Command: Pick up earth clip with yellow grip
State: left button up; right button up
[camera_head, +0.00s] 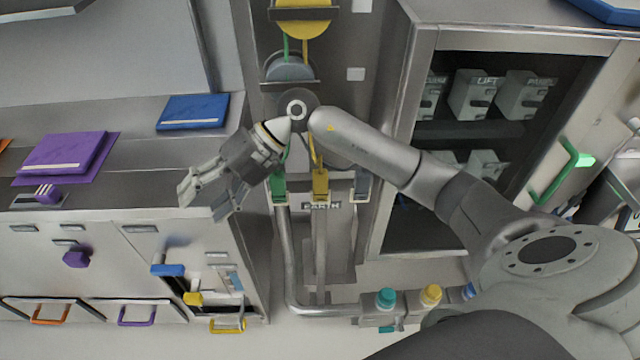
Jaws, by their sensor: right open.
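The earth clip with the yellow grip (320,184) hangs at the centre, above a plate (321,205) whose lettering seems to read "EARTH". A green clip (278,186) hangs to its left and a grey-blue clip (362,187) to its right. My right gripper (206,200) is open and empty, left of the clips, with its fingers pointing down and left. It is apart from the yellow clip. My right arm crosses above the clips and hides part of their cables. My left gripper is not in view.
A yellow reel (301,18) is at the top. A blue book (192,111) and a purple book (66,153) lie on the left counter. An open cabinet (427,37) stands right of the clips. A grey pipe (290,262) runs below them, with coloured knobs at its right end.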

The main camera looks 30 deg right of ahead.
jog(key=d+m+h, duration=0.1)
jog(key=d+h, duration=0.2)
jog(key=d, duration=0.5)
jog(key=w+d+m+h, duration=0.1)
jog(key=d+h, duration=0.3)
jog(key=d, duration=0.3)
jog(key=d+m+g+h, duration=0.1)
jog(key=d+h, duration=0.3)
jog(key=d, duration=0.4)
jog(key=shift+w+d+r+m, duration=0.1)
jog(key=shift+w+d+m, duration=0.1)
jog(key=shift+d+m, duration=0.1)
send_over(320, 173)
jog(key=f, duration=0.2)
jog(key=f+p, duration=0.1)
jog(key=f, duration=0.1)
jog(key=shift+s+a, duration=0.15)
jog(key=shift+a, duration=0.05)
jog(key=shift+f, duration=0.7)
jog(key=f, duration=0.1)
jog(key=f+p, duration=0.1)
jog(key=f, duration=0.2)
jog(key=shift+d+f+p, duration=0.1)
jog(key=shift+d+p, duration=0.2)
jog(key=shift+p, duration=0.1)
jog(key=shift+f, duration=0.5)
jog(key=shift+w+r, duration=0.1)
jog(key=shift+w, duration=0.1)
grip_shut()
